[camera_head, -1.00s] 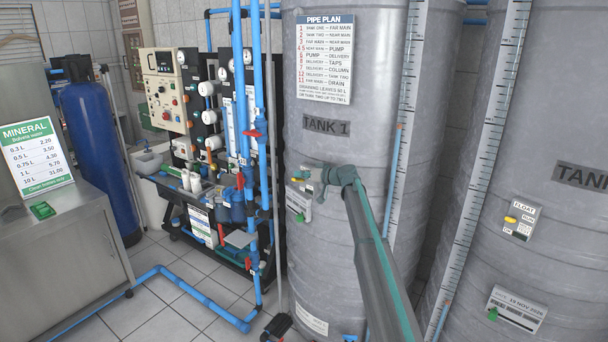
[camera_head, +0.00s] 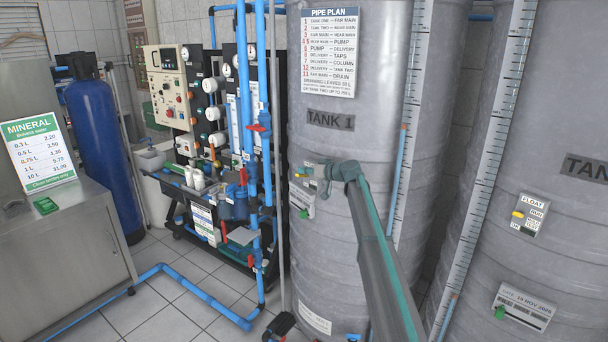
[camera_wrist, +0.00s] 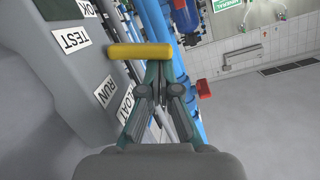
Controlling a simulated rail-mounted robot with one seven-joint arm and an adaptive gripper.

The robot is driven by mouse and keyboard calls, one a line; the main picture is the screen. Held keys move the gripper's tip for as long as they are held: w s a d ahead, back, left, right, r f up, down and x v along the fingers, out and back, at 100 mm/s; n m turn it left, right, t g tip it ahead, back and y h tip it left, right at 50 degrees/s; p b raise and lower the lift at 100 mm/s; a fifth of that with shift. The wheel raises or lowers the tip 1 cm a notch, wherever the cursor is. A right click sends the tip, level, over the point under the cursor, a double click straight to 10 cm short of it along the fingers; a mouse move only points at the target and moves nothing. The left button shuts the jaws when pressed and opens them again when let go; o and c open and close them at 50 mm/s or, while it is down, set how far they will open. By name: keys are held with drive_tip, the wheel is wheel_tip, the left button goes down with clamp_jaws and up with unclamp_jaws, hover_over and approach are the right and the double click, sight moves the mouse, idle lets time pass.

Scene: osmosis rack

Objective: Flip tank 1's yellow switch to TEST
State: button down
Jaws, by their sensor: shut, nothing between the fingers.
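Tank 1 (camera_head: 340,220) is the ribbed grey tank at centre right in the head view. My gripper (camera_head: 306,172) is beside its front left side, covering most of the switch panel (camera_head: 303,187). In the wrist view the yellow switch (camera_wrist: 140,51) is a short bar standing out from the grey panel (camera_wrist: 60,100). It crosses the tips of my gripper's fingers (camera_wrist: 158,64), which are shut with nothing between them. I cannot tell whether they touch it. The TEST label (camera_wrist: 72,40) is left of the bar, the RUN label (camera_wrist: 105,90) below. Which setting the switch has is unclear.
Tank 2's float switch panel (camera_head: 530,215) is further right. Blue pipes (camera_head: 264,110) and a grey post (camera_head: 280,150) stand close left of tank 1. A filter rack (camera_head: 215,190) is behind them. A level scale (camera_head: 407,130) runs up tank 1's right side.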

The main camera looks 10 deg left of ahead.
drive_tip(key=shift+s+a+f+n+h+b, duration=0.15)
drive_tip(key=shift+f+n+b, duration=0.3)
drive_tip(key=shift+b, duration=1.25)
drive_tip(key=shift+s+a+f+n+h+b, duration=0.15)
drive_tip(key=shift+f+n+b, duration=0.25)
drive_tip(key=shift+b, duration=1.25)
drive_tip(key=n+b, duration=0.1)
drive_tip(key=b, duration=0.1)
drive_tip(key=t+b, duration=0.1)
drive_tip(key=b, duration=0.2)
drive_tip(key=n+b, duration=0.1)
drive_tip(key=b, duration=0.2)
drive_tip(key=shift+s+a+f+n+h, duration=0.15)
drive_tip(key=shift+s+f+n+h, duration=0.1)
drive_tip(key=shift+n+h, duration=0.1)
drive_tip(key=shift+s, duration=0.15)
